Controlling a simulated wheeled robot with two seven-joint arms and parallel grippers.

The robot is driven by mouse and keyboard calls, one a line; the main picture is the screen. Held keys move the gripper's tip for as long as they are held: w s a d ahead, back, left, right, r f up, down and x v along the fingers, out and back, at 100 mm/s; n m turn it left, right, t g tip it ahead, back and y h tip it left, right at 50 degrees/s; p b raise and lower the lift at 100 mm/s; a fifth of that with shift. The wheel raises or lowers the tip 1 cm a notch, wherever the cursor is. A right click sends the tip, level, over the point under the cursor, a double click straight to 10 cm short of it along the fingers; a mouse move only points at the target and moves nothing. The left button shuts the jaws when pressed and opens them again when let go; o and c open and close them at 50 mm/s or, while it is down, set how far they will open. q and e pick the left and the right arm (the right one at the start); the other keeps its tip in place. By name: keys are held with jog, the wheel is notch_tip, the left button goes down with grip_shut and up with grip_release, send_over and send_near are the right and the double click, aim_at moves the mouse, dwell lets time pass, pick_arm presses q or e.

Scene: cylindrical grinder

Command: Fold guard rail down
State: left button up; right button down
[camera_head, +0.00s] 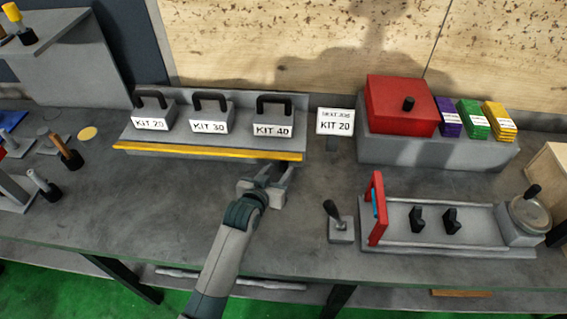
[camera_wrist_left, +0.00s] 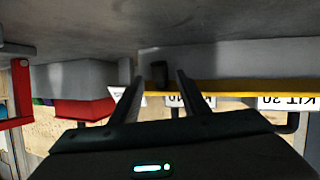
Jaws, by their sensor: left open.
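The yellow guard rail (camera_head: 205,152) runs along the front edge of the grey kit shelf (camera_head: 122,137), in front of the kit blocks. It also shows in the left wrist view (camera_wrist_left: 235,93) as a yellow bar across the right half. My left gripper (camera_head: 276,170) is open, just in front of the rail's right end, below the KIT 40 block (camera_head: 273,126). In the left wrist view my gripper (camera_wrist_left: 155,78) has a small black tab (camera_wrist_left: 159,73) between its fingertips, near the rail; contact cannot be told. The tab is hidden in the head view. My right gripper is not in view.
KIT 20 (camera_head: 152,120) and KIT 30 (camera_head: 209,122) stand beside KIT 40 on the shelf. A KIT 20 sign (camera_head: 335,122) and a red box (camera_head: 400,105) are to the right. A small lever (camera_head: 337,222) and a red-framed fixture (camera_head: 376,208) stand right of my arm.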

aim_at(282, 168)
pick_arm(q)
jog(key=shift+p+x, duration=0.3)
jog(key=shift+x, duration=2.1)
jog(key=shift+c, duration=0.2)
jog(key=shift+f, duration=0.1)
grip_shut()
